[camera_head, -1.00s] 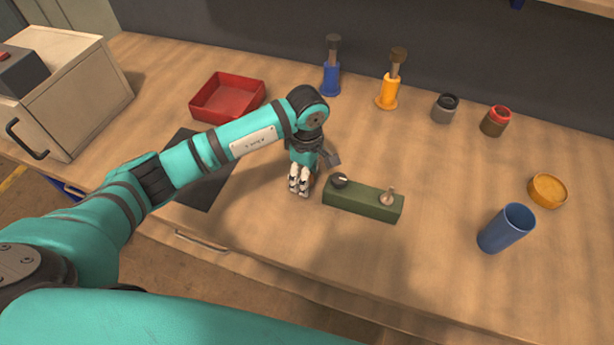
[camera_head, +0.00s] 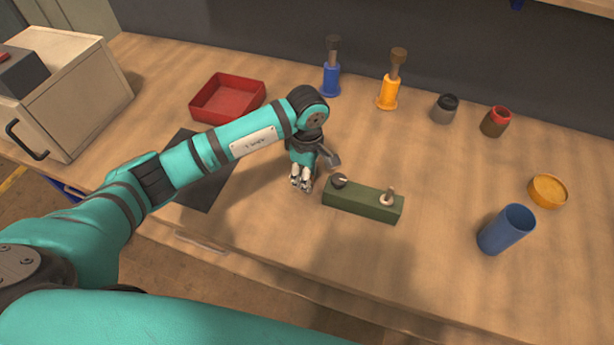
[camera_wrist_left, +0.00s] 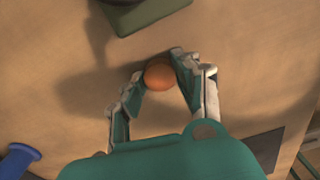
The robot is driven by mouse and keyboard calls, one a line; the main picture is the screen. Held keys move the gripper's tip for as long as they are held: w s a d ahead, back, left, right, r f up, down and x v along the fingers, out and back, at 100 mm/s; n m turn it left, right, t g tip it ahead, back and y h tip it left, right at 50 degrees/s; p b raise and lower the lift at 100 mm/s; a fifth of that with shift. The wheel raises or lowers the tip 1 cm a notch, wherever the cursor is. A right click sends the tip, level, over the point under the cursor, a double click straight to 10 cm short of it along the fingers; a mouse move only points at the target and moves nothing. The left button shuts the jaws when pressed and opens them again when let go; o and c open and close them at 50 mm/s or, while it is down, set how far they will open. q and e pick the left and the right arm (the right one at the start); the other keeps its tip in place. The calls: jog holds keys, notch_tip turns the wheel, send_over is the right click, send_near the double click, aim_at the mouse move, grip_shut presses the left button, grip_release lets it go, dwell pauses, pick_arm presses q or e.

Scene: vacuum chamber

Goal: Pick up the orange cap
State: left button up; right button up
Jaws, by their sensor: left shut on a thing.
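The orange cap (camera_wrist_left: 158,75) shows in the left wrist view as a small round orange thing between the fingertips of my left gripper (camera_wrist_left: 157,80). The fingers are shut on it from both sides. In the head view my left gripper (camera_head: 301,183) points down just left of the green block, and the cap is hidden there. I cannot tell whether the cap touches the table. My right gripper is in neither view.
The green block (camera_head: 362,201) with two knobs is close to the right of my left gripper. A red tray (camera_head: 228,98) lies behind left. A blue cup (camera_head: 506,229) and an orange-yellow round dish (camera_head: 547,191) stand at the right. The table's front edge is near.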

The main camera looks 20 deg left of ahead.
pick_arm(q)
jog(key=shift+r, duration=0.35)
notch_tip(320, 180, up, 2)
jog(key=shift+r+b, duration=0.1)
jog(key=shift+b, duration=0.45)
jog(key=s+b, duration=0.1)
jog(key=s, duration=0.4)
jog(key=s+r+b, duration=0.1)
jog(key=s, duration=0.4)
jog(key=s+d+b, duration=0.1)
jog(key=s, duration=0.5)
jog(key=shift+r, duration=0.35)
